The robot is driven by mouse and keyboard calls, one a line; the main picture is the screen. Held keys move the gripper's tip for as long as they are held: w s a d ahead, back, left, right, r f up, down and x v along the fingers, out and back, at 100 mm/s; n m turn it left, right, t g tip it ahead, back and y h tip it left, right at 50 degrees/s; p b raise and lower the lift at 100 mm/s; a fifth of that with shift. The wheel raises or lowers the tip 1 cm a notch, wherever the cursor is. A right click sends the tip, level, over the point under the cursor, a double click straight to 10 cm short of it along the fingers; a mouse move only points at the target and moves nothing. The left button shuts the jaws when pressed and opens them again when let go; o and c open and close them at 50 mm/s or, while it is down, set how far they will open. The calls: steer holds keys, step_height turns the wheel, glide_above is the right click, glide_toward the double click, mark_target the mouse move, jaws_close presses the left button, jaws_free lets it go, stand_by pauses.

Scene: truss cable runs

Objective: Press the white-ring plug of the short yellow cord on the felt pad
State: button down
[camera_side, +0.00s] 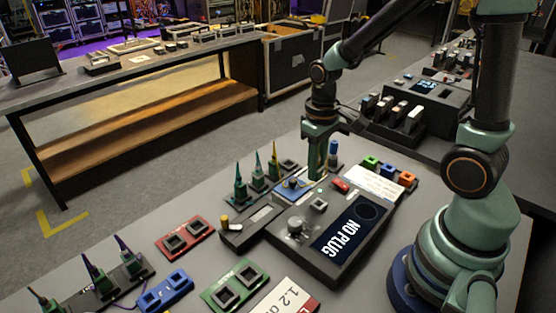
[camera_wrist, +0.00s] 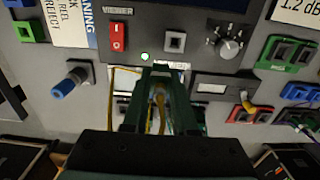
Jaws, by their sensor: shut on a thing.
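My gripper (camera_side: 316,172) is low over the back edge of the tester (camera_side: 330,232), beside a small blue pad (camera_side: 292,188) that may be the felt pad. In the wrist view my gripper (camera_wrist: 165,72) points at the strip just in front of the tester, its fingers shut on the short yellow cord's plug. The yellow cord (camera_wrist: 160,98) shows between the fingers, and a yellow loop lies to their left. The plug's tip and white ring are hidden, so I cannot tell whether it touches the pad.
The tester screen reads "NO PLUG". Upright cone-shaped holders (camera_side: 257,175) stand to the left. Red (camera_side: 184,238), blue (camera_side: 165,291) and green (camera_side: 235,285) socket blocks lie in front, with bare table between.

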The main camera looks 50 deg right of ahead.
steer(key=w+d, duration=0.3)
steer(key=w+d+f, duration=0.1)
steer(key=w+d, duration=0.1)
steer(key=d, duration=0.1)
steer(key=shift+w+f, duration=0.2)
steer(key=shift+w, duration=0.2)
steer(key=shift+w+d+f, duration=0.1)
steer(key=shift+f, duration=2.25)
steer(key=shift+f, duration=0.2)
steer(key=shift+r, duration=2.55)
steer(key=shift+r, duration=0.1)
